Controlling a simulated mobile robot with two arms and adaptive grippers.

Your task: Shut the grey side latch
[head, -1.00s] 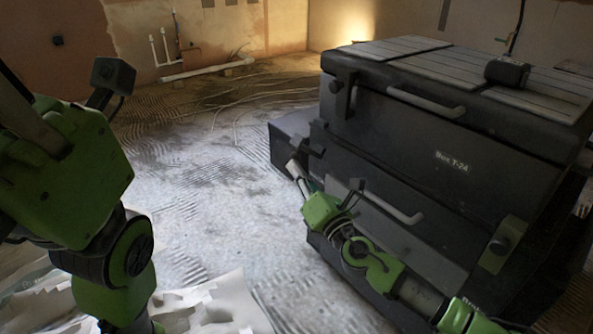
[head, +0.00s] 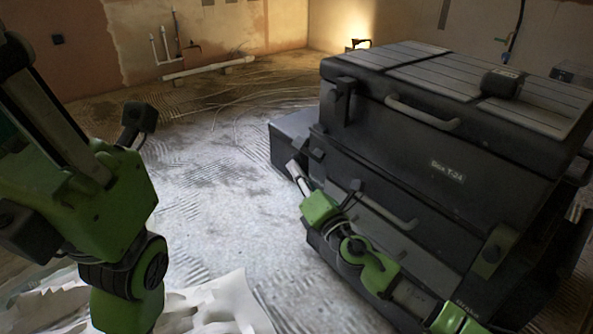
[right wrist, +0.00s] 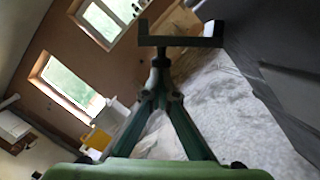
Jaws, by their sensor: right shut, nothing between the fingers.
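A dark grey bracket-shaped piece (right wrist: 180,42), which looks like the side latch, stands out from the box wall at the top of the right wrist view. My right gripper (right wrist: 160,64) is shut and empty, its fingertips just below this bracket; whether they touch it I cannot tell. In the head view my right gripper (head: 297,172) is beside the left end of the black box (head: 400,130). A small dark fitting (head: 317,154) there may be the same latch; its position is hard to read. My left arm is at the left; its fingers are not in view.
The box has a handle (head: 422,113) on its upper section and a small black object (head: 502,83) on its lid. Crumpled pale sheeting (head: 215,305) lies at the front. The floor (head: 215,185) left of the box is mostly open.

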